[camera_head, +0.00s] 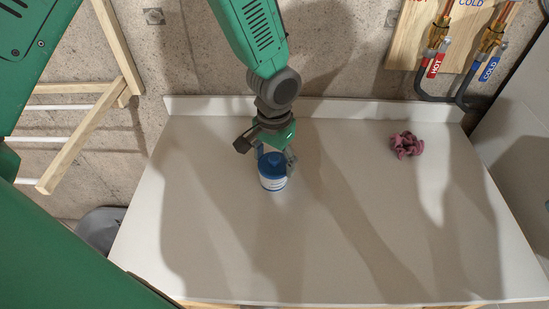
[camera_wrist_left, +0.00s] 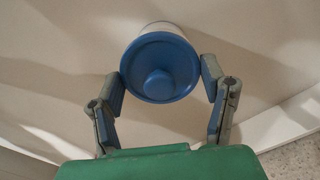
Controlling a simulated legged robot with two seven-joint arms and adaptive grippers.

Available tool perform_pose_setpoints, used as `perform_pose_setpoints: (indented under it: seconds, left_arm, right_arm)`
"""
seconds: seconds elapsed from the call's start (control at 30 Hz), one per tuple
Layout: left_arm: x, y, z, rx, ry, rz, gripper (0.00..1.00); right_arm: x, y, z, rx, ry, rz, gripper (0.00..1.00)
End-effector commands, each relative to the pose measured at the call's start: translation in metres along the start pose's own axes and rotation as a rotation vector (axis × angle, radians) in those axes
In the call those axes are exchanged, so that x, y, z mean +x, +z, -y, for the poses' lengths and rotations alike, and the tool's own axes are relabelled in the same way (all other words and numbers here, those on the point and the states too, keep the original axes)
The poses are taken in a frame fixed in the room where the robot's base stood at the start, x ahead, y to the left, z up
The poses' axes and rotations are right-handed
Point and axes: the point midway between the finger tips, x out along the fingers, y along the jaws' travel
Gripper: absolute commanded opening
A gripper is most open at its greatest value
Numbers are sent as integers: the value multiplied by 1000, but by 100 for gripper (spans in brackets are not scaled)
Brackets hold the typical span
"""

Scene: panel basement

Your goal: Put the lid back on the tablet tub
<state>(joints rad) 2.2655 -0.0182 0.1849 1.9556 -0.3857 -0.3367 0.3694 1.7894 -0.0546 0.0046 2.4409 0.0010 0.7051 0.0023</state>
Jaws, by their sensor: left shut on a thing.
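The tablet tub (camera_head: 273,184) is white with a blue band and stands upright on the white worktop, left of centre. Its blue lid (camera_head: 271,161), with a round knob, is over the tub's mouth; the lid (camera_wrist_left: 160,62) also shows in the left wrist view with the white tub wall (camera_wrist_left: 162,28) behind it. I cannot tell whether the lid is fully seated. My left gripper (camera_head: 274,157) reaches down from above and is shut on the lid, one finger on each side of its rim. My right gripper is not in view.
A dusky pink crumpled object (camera_head: 406,145) lies on the worktop (camera_head: 330,240) at the back right. A low upstand (camera_head: 370,108) runs along the back. Hot and cold pipes (camera_head: 440,60) hang on a wooden board behind. The front and right of the worktop are clear.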

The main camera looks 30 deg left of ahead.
Motion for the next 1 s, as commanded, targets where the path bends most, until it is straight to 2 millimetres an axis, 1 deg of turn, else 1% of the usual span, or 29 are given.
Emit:
perform_pose_setpoints:
  seconds: [0.53,1.0]
  left_arm:
    - [-1,2,3,-1,-1,1,51]
    - [-1,2,3,0,0,1,51]
  right_arm:
    - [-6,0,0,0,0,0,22]
    - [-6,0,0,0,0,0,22]
